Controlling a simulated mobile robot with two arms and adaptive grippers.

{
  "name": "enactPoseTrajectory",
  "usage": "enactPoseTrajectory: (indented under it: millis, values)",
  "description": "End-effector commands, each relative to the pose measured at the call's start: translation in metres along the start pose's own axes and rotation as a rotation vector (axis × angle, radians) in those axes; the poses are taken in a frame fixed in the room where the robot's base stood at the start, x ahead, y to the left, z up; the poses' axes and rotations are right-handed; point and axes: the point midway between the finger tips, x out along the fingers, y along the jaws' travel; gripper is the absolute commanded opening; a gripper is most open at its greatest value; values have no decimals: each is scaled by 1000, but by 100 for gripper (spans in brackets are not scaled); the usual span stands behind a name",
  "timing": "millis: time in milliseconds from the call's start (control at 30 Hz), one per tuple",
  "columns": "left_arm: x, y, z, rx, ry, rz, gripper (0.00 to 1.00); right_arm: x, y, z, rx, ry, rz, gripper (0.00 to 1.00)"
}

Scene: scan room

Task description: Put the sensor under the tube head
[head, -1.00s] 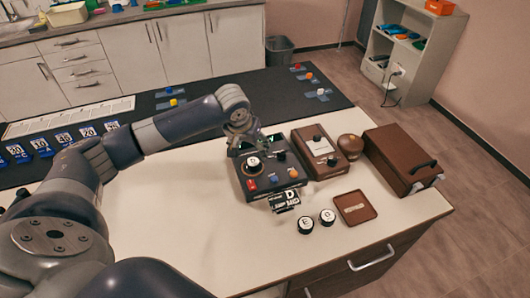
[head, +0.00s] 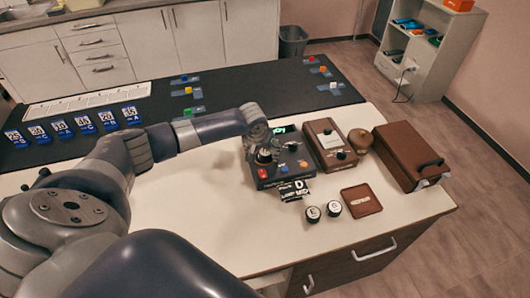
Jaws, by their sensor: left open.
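I cannot pick out a tube head in the head view, and I cannot tell which item, if any, is the sensor. My left gripper (head: 263,158) is open over the left knob area of a dark control box (head: 291,178) with a lit green display, a red button and an orange button. The wrist hides part of the box, and whether the fingers touch the knob is unclear. A flat brown square tray (head: 362,199) lies on the white worktop, to the right of the box and nearer. My right gripper is not in view.
Two round black-and-white pieces (head: 323,211) lie beside the tray. A brown device with a dial (head: 327,142), a brown dome (head: 360,139) and a brown handled case (head: 408,157) stand to the right. Blue number cards (head: 80,124) line the black mat. The front left worktop is clear.

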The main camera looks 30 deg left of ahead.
Motion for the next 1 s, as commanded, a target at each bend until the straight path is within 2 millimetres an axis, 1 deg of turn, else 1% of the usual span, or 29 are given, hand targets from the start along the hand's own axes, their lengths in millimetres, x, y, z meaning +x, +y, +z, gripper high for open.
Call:
enactPoseTrajectory:
  millis: [100,300,333,367,400,533,633,667,867,1000]
  values:
    - [4,0,0,1,0,0,64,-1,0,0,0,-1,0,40]
    - [5,0,0,1,1,-1,64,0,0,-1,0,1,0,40]
    - [5,0,0,1,1,-1,60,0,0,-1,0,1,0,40]
    - [5,0,0,1,1,-1,53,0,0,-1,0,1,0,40]
    - [5,0,0,1,1,-1,44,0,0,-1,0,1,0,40]
    - [5,0,0,1,0,-1,15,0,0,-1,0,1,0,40]
    - [4,0,0,1,1,0,15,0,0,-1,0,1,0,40]
    - [4,0,0,1,1,0,10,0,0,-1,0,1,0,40]
    - [4,0,0,1,1,0,10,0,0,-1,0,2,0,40]
    - [0,0,-3,1,3,0,10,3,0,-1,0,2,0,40]
